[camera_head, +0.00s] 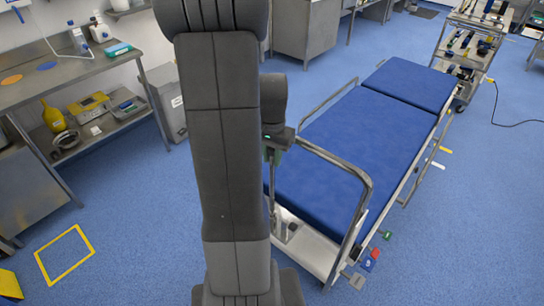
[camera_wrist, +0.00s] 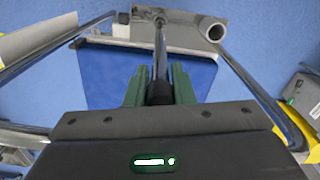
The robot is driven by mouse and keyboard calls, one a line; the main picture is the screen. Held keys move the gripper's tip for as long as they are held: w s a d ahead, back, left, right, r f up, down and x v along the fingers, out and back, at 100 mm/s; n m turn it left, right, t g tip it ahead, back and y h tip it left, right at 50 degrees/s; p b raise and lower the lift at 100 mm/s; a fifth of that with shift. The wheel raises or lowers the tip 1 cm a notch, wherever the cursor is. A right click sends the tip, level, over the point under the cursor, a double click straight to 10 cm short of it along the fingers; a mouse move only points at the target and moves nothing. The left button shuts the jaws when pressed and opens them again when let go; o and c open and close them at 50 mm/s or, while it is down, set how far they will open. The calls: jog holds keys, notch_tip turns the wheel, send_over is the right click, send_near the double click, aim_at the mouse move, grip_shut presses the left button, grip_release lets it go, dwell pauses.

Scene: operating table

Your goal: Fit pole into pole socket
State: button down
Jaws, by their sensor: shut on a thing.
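My gripper (camera_wrist: 158,85) is shut on a thin metal pole (camera_wrist: 161,45), with green fingers on both sides of it. The pole runs away from the fingers toward the top of the wrist view. A grey tube with a dark round opening (camera_wrist: 214,30), which looks like the pole socket, is to the right of the pole's far part, apart from it in the picture. In the head view my gripper (camera_head: 274,155) is beside the near left part of the operating table (camera_head: 340,135), partly behind my arm. The socket is not clear there.
A curved metal rail (camera_head: 350,172) stands at the near end of the table, close to my gripper. A steel bench (camera_head: 60,75) is on the left. An instrument trolley (camera_head: 470,45) is at the far right.

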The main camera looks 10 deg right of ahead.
jog(key=shift+f, duration=0.2)
jog(key=c, duration=1.2)
grip_release()
jog(key=shift+c, duration=0.2)
jog(key=shift+r, duration=0.1)
notch_tip(320, 180, up, 12)
jog(key=shift+r, duration=0.1)
notch_tip(320, 180, down, 13)
jog(key=shift+r, duration=1.9)
